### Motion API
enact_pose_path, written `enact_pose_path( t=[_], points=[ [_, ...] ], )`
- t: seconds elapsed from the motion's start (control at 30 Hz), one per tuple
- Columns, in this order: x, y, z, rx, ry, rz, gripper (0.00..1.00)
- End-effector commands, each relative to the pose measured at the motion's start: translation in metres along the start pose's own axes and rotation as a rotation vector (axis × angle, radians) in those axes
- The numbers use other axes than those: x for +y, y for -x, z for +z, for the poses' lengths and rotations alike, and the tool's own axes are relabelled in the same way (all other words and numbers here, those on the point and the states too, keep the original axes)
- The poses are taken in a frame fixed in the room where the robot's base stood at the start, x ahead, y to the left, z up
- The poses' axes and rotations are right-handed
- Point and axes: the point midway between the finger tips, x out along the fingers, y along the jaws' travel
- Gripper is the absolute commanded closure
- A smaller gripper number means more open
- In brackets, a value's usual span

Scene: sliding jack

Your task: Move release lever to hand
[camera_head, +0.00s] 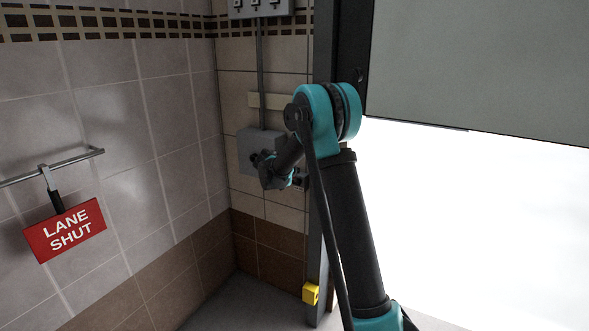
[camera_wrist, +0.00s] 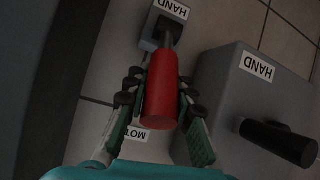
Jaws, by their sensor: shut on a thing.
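The release lever has a red cylindrical handle (camera_wrist: 161,95) in the wrist view. It rises from a small grey mount (camera_wrist: 155,33) with a HAND label at the top of the picture. A partly covered label reading MOT (camera_wrist: 131,133) shows beyond the handle's lower end. My gripper (camera_wrist: 160,86) has a finger on either side of the red handle and is shut on it. In the head view my gripper (camera_head: 266,164) is at the grey box on the tiled wall, and the lever is hidden there.
A larger grey box (camera_wrist: 235,100) with a HAND label and a black knob (camera_wrist: 279,141) is close right of my gripper. A door frame (camera_head: 322,250), a raised grey panel (camera_head: 480,65) and a red LANE SHUT sign (camera_head: 65,231) also show.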

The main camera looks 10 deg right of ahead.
Motion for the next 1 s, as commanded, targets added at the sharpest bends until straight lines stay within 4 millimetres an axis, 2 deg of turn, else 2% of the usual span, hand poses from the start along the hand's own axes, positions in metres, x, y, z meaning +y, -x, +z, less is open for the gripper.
enact_pose_path(
  t=[0.1, 0.5, 1.0],
  points=[
    [-0.003, 0.005, 0.011, 0.104, 0.01, 0.017, 1.0],
    [-0.007, 0.011, 0.03, 0.377, 0.029, 0.07, 1.0],
    [-0.008, 0.012, 0.038, 0.476, 0.035, 0.088, 1.0]
  ],
)
